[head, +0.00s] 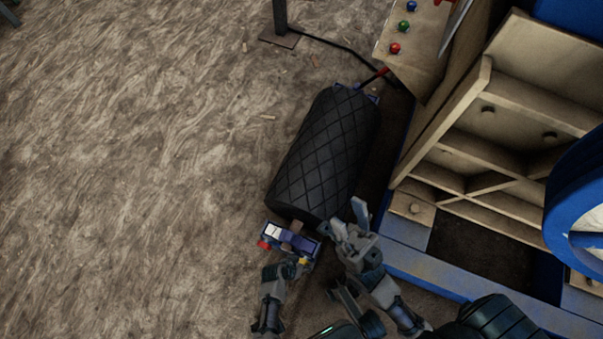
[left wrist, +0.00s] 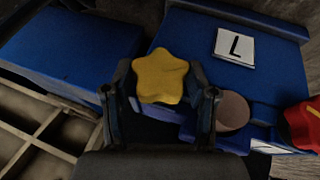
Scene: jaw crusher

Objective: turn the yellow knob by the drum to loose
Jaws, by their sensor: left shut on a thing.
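The yellow star-shaped knob (left wrist: 161,76) sits between the two fingers of my left gripper (left wrist: 163,84) in the left wrist view, and the gripper is shut on it. My right gripper (head: 348,214) is open and empty, right of the drum's near end.
A red knob (left wrist: 303,124) is on the same bracket; it also shows in the head view (head: 263,244). A round brownish disc (left wrist: 232,111) lies between both knobs. The blue and beige crusher frame (head: 447,128) stands right. The floor (head: 130,170) left is mostly clear.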

